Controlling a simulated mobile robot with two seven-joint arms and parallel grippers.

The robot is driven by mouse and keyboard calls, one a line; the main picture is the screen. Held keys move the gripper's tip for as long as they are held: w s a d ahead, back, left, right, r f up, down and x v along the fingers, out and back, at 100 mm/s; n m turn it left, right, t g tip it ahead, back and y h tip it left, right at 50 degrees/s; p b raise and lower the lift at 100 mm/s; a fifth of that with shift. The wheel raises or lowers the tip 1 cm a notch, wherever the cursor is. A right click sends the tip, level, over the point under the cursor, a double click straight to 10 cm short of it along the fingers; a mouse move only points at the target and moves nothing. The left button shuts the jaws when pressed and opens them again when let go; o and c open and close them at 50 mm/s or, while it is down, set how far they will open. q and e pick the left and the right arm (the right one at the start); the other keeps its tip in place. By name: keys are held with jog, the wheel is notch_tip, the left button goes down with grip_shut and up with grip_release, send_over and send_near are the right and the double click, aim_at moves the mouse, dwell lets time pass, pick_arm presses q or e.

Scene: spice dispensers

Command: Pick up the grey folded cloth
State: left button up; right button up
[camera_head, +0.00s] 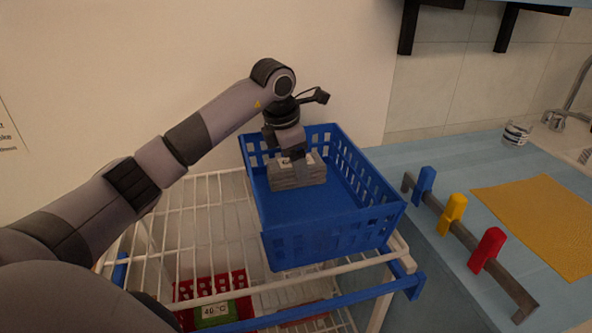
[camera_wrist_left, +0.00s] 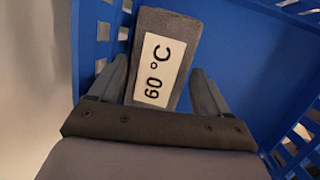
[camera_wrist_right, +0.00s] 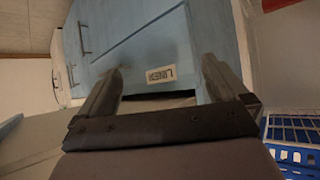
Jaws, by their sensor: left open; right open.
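The grey folded cloth (camera_head: 312,178) lies in the far part of the blue basket (camera_head: 330,240). In the left wrist view the cloth (camera_wrist_left: 158,25) carries a white label (camera_wrist_left: 158,70) reading 60 °C. My left gripper (camera_head: 293,165) is over the cloth inside the basket. In the left wrist view its two open fingers (camera_wrist_left: 160,90) stand on either side of the cloth. I cannot tell whether they touch it. My right gripper (camera_wrist_right: 160,85) shows only in the right wrist view, open and empty, in front of light blue cabinet fronts.
The basket stands on a white wire rack (camera_head: 190,215). A red basket (camera_head: 215,287) labelled 40 °C sits below. At right, a blue counter (camera_head: 455,165) holds a yellow cloth (camera_head: 545,215) and a rail with blue, yellow and red pegs (camera_head: 487,250). The basket's near floor is clear.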

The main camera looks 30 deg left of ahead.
pick_arm(q)
jog(key=shift+f, duration=0.2)
jog(key=c, duration=0.7)
jog(key=shift+r, duration=0.1)
